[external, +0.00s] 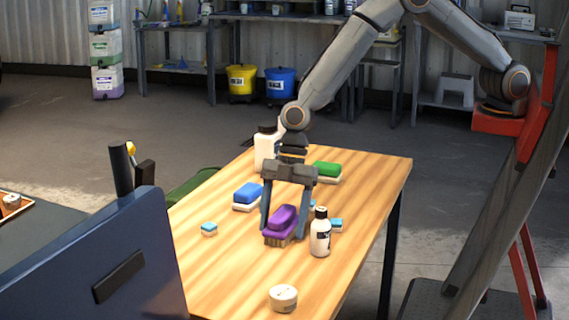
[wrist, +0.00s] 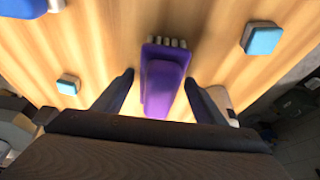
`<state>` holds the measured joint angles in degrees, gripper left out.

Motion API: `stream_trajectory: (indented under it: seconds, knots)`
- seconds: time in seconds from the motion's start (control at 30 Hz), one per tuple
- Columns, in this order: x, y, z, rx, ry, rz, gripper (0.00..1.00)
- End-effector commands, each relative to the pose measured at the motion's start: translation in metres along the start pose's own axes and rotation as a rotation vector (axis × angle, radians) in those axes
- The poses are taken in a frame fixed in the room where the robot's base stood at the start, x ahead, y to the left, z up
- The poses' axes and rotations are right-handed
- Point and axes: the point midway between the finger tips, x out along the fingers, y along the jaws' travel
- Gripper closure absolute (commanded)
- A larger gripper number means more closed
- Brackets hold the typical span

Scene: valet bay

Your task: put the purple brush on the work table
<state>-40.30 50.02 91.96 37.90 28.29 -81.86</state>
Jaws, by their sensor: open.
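The purple brush (external: 282,220) has a purple back and pale bristles, and it rests on the wooden work table (external: 220,280). In the wrist view the purple brush (wrist: 163,80) lies between the two fingers, with a gap of table showing on each side. My gripper (external: 286,238) is open, pointing down, with its fingers around the brush near the table top. My gripper also shows in the wrist view (wrist: 160,84).
A white bottle with a dark cap (external: 320,236) stands just right of the gripper. A blue brush (external: 248,195), a green brush (external: 326,171), a large white bottle (external: 264,152), small blue sponges (external: 209,229) and a round tub (external: 283,298) are also on the table. The front left is clear.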

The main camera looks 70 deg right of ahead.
Motion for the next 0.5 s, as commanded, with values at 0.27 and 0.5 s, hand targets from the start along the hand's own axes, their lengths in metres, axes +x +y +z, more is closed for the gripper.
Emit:
stream_trajectory:
  seconds: [0.27,0.5]
  knots:
    - [-0.029,0.001,-0.001,0.001,0.002,0.002,0.35]
    - [-0.076,0.001,-0.001,0.0,0.002,0.002,0.35]
